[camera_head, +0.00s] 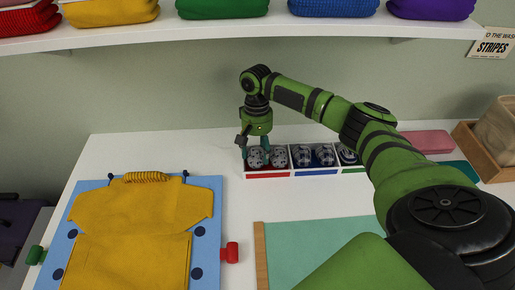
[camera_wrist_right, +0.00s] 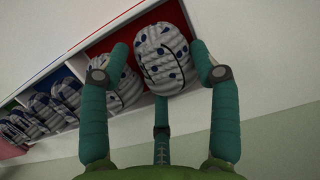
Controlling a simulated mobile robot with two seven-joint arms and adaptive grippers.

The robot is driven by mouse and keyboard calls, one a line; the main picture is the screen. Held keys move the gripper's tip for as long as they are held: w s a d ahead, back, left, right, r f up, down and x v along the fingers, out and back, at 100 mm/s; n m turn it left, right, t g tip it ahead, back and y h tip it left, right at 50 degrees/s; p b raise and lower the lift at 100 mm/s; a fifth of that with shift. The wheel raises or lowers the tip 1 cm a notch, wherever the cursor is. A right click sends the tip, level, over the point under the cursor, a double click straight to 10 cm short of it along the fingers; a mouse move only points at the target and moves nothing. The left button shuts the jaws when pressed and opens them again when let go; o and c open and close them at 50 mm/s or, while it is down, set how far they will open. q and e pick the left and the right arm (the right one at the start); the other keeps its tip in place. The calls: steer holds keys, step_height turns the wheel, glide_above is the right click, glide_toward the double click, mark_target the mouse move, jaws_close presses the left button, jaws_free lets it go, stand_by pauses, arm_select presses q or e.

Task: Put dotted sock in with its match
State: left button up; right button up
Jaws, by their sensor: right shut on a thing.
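My right gripper (camera_head: 255,150) reaches down at the left end of a divided tray (camera_head: 268,175). Its fingers are shut on a balled whitish sock with dark blue dots (camera_head: 256,160), which also shows in the right wrist view (camera_wrist_right: 163,60). The held sock is at the red compartment (camera_wrist_right: 105,45); whether it touches the bottom is unclear. A second balled sock with dark marks (camera_head: 278,158) lies beside it in the same compartment, and one finger partly hides it in the wrist view (camera_wrist_right: 128,88). My left gripper is not in view.
The blue compartment (camera_head: 318,171) holds more balled socks (camera_head: 301,156); my right arm partly hides the green one. A yellow garment (camera_head: 135,215) lies on a blue folding board (camera_head: 207,265). A teal mat (camera_head: 310,240) is in front. A shelf (camera_head: 250,31) overhangs behind.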

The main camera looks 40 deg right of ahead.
mark_target(258, 149)
steer(key=o, duration=0.9)
steer(key=shift+r, duration=0.1)
steer(key=shift+o, duration=0.6)
steer(key=p+v, duration=0.3)
steer(key=s+p+v, duration=0.1)
steer(key=p+v, duration=0.2)
steer(key=p, duration=0.1)
steer(key=a+p+v, duration=0.1)
steer(key=p+v, duration=0.1)
steer(key=p, duration=0.2)
steer(key=shift+s+d+r, duration=0.1)
steer(key=shift+s+r, duration=0.1)
steer(key=shift+r, duration=0.4)
steer(key=shift+f, duration=0.1)
